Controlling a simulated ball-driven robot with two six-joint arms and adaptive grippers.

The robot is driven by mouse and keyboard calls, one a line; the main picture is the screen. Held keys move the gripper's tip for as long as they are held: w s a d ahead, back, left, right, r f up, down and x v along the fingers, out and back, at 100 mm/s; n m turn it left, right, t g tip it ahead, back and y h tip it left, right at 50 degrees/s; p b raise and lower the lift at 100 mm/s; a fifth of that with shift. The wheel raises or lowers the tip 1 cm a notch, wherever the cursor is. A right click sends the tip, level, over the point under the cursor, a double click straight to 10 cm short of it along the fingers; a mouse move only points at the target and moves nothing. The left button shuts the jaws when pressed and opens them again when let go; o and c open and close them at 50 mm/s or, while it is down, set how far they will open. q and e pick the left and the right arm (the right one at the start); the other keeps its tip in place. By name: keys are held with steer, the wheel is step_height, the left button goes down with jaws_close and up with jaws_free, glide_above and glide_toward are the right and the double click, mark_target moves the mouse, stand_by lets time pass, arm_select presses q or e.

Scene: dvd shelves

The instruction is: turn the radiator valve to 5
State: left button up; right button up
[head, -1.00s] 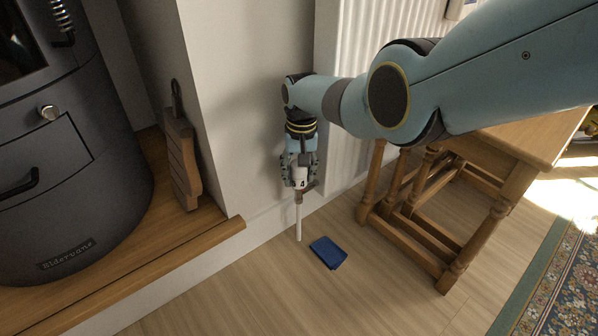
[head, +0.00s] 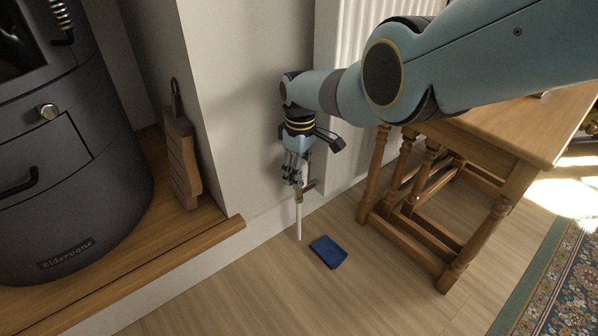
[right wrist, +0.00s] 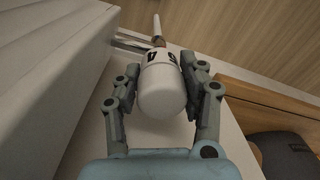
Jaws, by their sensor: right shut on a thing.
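The radiator valve (right wrist: 161,95) has a white, round-ended head with dark numerals on its side near the pipe end. I cannot read the numerals surely, nor which one is set. My right gripper (head: 298,172) reaches down to the valve, low beside the wall. In the right wrist view my right gripper (right wrist: 160,72) is shut on the valve head, one finger on each side. In the head view the fingers mostly hide the head. A white pipe (head: 299,220) runs from below it to the floor. My left gripper is out of view.
The white radiator (head: 365,40) is behind my right arm. A wooden side table (head: 525,130) stands close on the right. A blue flat object (head: 328,252) lies on the floor by the pipe. A wooden ledge (head: 215,235) with a dark stove (head: 70,190) is at left.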

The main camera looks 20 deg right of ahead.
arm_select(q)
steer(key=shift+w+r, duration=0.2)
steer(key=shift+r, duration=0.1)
arm_select(e)
steer(key=shift+a+n, duration=0.2)
steer(key=shift+n, duration=1.5)
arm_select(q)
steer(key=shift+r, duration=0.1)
arm_select(e)
steer(key=o, duration=1.2)
steer(key=shift+d, duration=0.1)
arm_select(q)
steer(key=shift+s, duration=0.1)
arm_select(e)
steer(key=shift+r, duration=0.1)
steer(key=shift+w+r, duration=0.1)
steer(key=shift+r, duration=0.15)
step_height(320, 180, up, 11)
steer(key=shift+w+d+r, duration=0.1)
steer(key=shift+r, duration=0.05)
